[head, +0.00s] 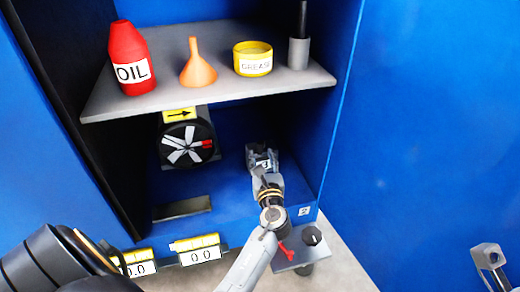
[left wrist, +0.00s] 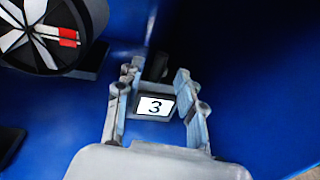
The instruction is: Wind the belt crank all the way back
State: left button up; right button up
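My left gripper (head: 262,158) is inside the blue cabinet, below the shelf. In the left wrist view its fingers (left wrist: 155,95) are apart, on either side of a small dark block with a "3" label (left wrist: 155,106); I cannot tell whether they touch it. No part is clearly marked as the belt crank. A black-rimmed wheel (head: 187,138) with white spokes and a red mark is to the left of the gripper; it also shows in the left wrist view (left wrist: 45,35). A grey part (head: 490,257) at the lower right looks like my right gripper; its fingertips are unclear.
The shelf (head: 212,97) holds a red oil bottle (head: 128,60), an orange funnel (head: 197,66), a yellow grease tin (head: 253,59) and a grey cylinder (head: 299,50). A red lever (head: 284,249) and dark knob (head: 311,236) are beside my left arm. Yellow counters (head: 197,249) are at lower left.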

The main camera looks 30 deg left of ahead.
aim_at(260, 148)
pick_arm(q)
jog(key=shift+b+x, duration=0.65)
jog(key=shift+x, duration=2.1)
grip_shut()
